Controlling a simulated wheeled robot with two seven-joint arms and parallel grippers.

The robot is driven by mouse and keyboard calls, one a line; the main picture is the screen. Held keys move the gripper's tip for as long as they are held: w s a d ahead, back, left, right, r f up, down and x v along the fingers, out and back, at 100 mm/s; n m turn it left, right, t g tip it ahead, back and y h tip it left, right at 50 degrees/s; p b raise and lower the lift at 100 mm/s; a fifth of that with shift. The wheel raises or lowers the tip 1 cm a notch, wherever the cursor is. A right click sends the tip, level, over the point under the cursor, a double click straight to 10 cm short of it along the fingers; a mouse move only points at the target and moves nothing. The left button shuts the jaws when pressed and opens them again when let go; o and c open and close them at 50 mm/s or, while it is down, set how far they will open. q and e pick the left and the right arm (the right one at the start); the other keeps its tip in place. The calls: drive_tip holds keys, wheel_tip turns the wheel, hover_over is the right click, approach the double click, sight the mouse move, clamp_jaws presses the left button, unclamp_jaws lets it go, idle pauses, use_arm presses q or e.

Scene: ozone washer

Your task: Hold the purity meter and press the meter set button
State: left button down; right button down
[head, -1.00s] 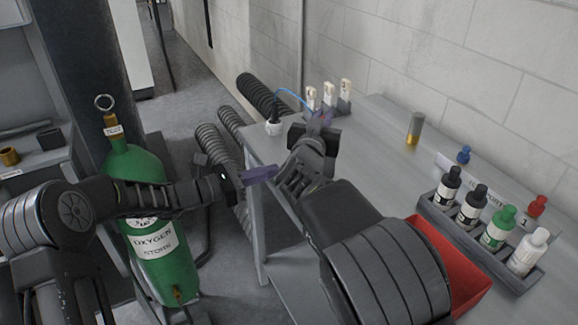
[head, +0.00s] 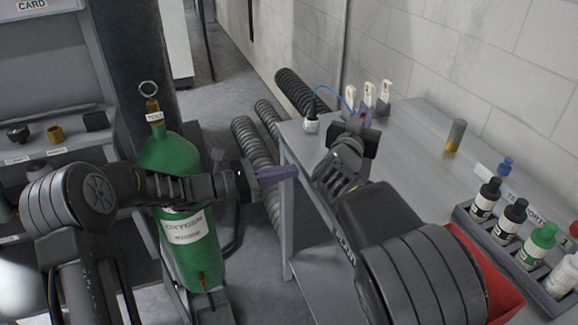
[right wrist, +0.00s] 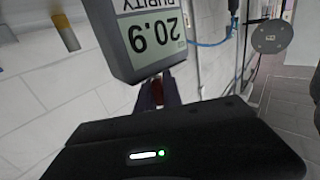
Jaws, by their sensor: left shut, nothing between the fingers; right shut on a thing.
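The purity meter (right wrist: 152,38) is a dark grey box whose display reads 20.9 upside down in the right wrist view. My right gripper (right wrist: 160,88) is shut on it at its near end. In the head view my right gripper (head: 360,122) is over the far left end of the table, and I cannot clearly pick out the meter there. My left gripper (head: 280,174) is shut and empty, with purple fingers pointing right toward the right wrist, apart from it. The set button is not visible in either view.
The grey table (head: 425,135) has a bottle rack (head: 500,246), a red bin (head: 490,280) and a grey-and-gold cylinder (head: 455,136). Small white items (head: 385,91) stand near the wall. A green oxygen cylinder (head: 170,155) stands behind my left arm. Ribbed hoses (head: 255,150) lie beyond.

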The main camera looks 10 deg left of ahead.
drive_tip(key=c, duration=1.4)
unclamp_jaws()
drive_tip(key=shift+f, duration=0.1)
drive_tip(key=s+a, duration=0.2)
drive_tip(key=s, duration=0.9)
drive_tip(key=shift+s, duration=0.4)
drive_tip(key=shift+a, duration=0.1)
